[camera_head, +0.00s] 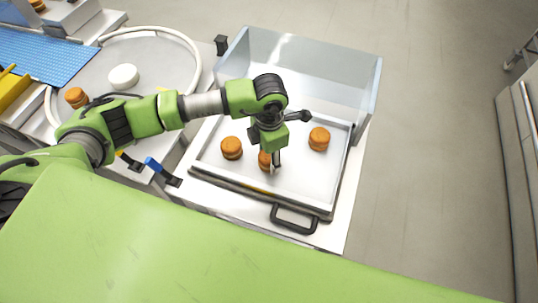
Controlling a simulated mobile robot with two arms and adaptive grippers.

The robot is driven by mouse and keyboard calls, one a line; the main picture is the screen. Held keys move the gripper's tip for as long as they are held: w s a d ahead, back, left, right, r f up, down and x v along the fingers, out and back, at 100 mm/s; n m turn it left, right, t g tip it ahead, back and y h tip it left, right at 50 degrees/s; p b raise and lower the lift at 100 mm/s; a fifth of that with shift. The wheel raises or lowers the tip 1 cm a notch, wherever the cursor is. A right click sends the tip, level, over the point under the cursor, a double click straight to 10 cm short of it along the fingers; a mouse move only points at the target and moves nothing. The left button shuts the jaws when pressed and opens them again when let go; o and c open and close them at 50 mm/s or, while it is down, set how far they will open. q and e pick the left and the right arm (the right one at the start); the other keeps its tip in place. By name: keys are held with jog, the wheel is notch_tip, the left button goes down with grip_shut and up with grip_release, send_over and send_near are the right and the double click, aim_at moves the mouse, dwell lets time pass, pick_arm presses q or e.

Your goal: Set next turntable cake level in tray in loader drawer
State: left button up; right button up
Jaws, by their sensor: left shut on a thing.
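My left gripper (271,163) points down over the tray (302,186) and is shut on a round brown cake (264,160), which it partly hides. I cannot tell whether that cake touches the tray floor. Two more cakes sit in the tray: one on the left (231,148) and one on the right (319,139). The tray lies in the pulled-out loader drawer (340,216), which has a black handle at the front. Another cake (75,97) stands on the round turntable (178,62) at the left. My right gripper is not in view.
A clear-walled box (345,80) rises behind the tray. A white round piece (123,77) sits on the turntable. A blue mat (45,55) and a yellow block (13,90) are at the far left. The floor at right is clear.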

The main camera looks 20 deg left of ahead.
pick_arm(q)
jog(key=shift+f, duration=0.2)
jog(key=o, duration=0.7)
jog(key=shift+r, duration=0.1)
jog(key=shift+o, duration=0.2)
jog(key=shift+r, duration=0.25)
jog(key=shift+w+r, duration=0.1)
jog(key=shift+r, duration=0.15)
notch_tip(320, 180, up, 11)
jog(key=b, duration=0.3)
jog(key=shift+r+b, duration=0.15)
jog(key=shift+b, duration=0.15)
